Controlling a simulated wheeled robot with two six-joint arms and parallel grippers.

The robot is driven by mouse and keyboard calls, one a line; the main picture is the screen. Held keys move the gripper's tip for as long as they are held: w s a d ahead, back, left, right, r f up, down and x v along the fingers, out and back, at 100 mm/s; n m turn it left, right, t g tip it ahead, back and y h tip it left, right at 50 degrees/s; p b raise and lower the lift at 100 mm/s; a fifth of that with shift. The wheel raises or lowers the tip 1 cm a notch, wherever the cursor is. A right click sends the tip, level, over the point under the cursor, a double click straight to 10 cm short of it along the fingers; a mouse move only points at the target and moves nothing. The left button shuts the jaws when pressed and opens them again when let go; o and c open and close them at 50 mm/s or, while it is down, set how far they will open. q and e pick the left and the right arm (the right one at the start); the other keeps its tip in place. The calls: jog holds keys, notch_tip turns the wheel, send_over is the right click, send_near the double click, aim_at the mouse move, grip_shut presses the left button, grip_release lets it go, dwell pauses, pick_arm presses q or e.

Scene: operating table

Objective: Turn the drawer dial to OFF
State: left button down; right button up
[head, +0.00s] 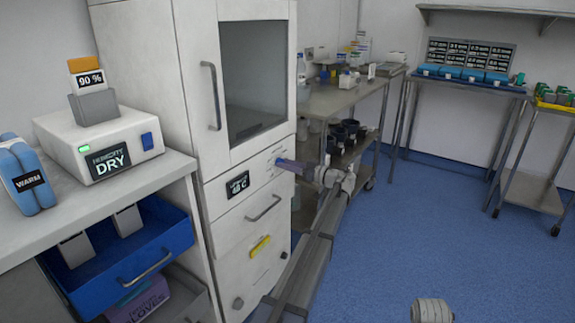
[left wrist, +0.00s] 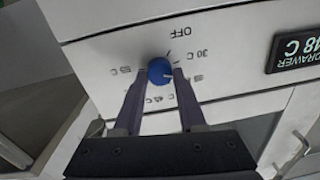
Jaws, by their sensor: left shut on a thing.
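The blue drawer dial (left wrist: 160,70) is on the white cabinet's front panel (left wrist: 100,50). Labels, upside down in the left wrist view, ring it, including OFF and 30 C. A short white mark on the dial points to the right in that view, not at the OFF label (left wrist: 180,32). My left gripper (left wrist: 160,75) is shut on the dial, one finger on each side. In the head view, my left gripper (head: 282,163) reaches the panel and largely hides the dial. A dark display (head: 238,185) beside it reads 48 C. My right gripper is not in view.
The cabinet has a glass door (head: 252,80) above the panel and drawers with a handle (head: 263,208) below. A humidity unit (head: 105,145) and an open blue drawer (head: 120,255) are at left. The blue floor (head: 430,210) is open at right.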

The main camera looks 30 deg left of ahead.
pick_arm(q)
jog(key=n, duration=0.6)
jog(key=n+p, duration=0.1)
jog(key=n, duration=0.5)
jog(key=shift+s+n+t+h, duration=0.2)
jog(key=shift+n+t+h, duration=0.1)
jog(key=shift+n, duration=0.1)
dwell(0.4)
jog(key=shift+c, duration=2.4)
grip_release()
jog(key=shift+w, duration=0.1)
jog(key=d, duration=0.7)
jog(key=shift+s+d+r+p, duration=0.2)
jog(key=shift+s+d+p, duration=0.1)
jog(key=shift+d, duration=0.1)
